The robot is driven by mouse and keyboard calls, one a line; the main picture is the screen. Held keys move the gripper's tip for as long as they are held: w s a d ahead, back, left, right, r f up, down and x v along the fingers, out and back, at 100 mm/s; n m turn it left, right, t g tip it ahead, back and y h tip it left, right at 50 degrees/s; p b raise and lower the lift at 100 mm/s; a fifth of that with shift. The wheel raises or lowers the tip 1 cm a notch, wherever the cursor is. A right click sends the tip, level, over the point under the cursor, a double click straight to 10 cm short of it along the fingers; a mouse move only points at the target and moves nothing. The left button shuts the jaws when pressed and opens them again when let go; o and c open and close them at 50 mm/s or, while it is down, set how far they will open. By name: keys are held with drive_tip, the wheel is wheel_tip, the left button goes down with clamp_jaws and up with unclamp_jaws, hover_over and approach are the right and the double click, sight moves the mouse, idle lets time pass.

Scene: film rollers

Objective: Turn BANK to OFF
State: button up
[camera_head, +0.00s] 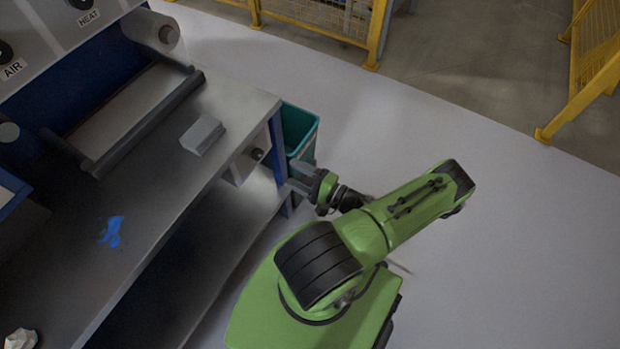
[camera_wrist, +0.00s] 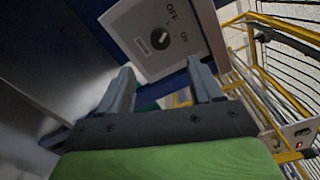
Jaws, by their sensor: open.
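In the wrist view a pale grey switch box (camera_wrist: 150,12) carries a round dark knob (camera_wrist: 160,39) with OFF printed above it and ON to its right. A small plate on the box is too small to read. Which mark the knob points to is unclear. A dark knob (camera_head: 257,154) on a grey box also shows under the bench's right end in the head view. My gripper (camera_wrist: 161,82) is open and empty, its two fingers apart below the box, with the knob beyond and between them. In the head view my gripper (camera_head: 294,178) is beside the bench end.
A teal bin (camera_head: 299,128) stands against the bench end close to my gripper. The bench top (camera_head: 180,190) holds a grey block (camera_head: 202,135) and a blue smear (camera_head: 112,232). Yellow fencing (camera_head: 315,15) stands at the back. The floor to the right is clear.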

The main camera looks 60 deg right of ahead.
drive_tip(key=shift+s, duration=2.4)
